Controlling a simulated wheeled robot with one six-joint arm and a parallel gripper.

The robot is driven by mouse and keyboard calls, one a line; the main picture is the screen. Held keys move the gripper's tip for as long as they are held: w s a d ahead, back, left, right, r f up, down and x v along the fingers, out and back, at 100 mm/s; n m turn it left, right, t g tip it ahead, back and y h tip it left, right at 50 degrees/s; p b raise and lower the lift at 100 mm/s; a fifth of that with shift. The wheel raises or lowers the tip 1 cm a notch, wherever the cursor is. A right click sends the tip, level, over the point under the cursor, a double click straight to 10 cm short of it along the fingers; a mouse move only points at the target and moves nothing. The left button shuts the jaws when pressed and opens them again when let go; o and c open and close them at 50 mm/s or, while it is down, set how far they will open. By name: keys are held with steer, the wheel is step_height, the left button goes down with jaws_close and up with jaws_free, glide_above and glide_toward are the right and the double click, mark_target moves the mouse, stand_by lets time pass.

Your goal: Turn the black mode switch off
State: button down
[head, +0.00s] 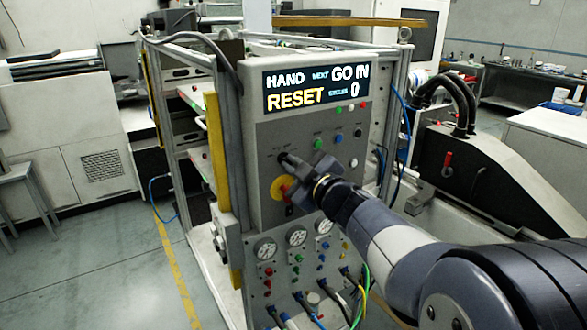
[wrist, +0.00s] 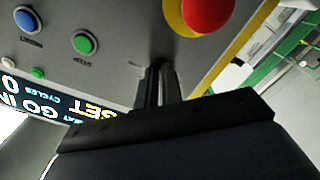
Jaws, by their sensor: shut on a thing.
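The black mode switch (head: 282,157) is on the grey front of the control panel (head: 262,135), below the display. My gripper (head: 287,161) reaches it from the right in the head view, with its fingertips at the panel face. In the wrist view my gripper (wrist: 159,76) is shut on the dark knob, its narrow fingers close together. The fingers hide most of the switch, so I cannot tell which way it points.
A red emergency button (wrist: 207,13) on a yellow disc sits close to my fingers. A green button (wrist: 84,42) and a blue button (wrist: 27,18) are on the other side. The display (head: 316,88) reads HAND, RESET and GO IN. Gauges (head: 297,237) and cables are below.

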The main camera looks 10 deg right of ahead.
steer(key=shift+n+b, duration=1.3)
steer(key=shift+n, duration=1.1)
steer(key=c, duration=1.6)
jaws_free()
steer(key=shift+o, duration=0.2)
steer(key=v, duration=1)
steer(key=shift+s+d, duration=0.15)
steer(key=shift+s, duration=0.25)
steer(key=shift+r, duration=0.1)
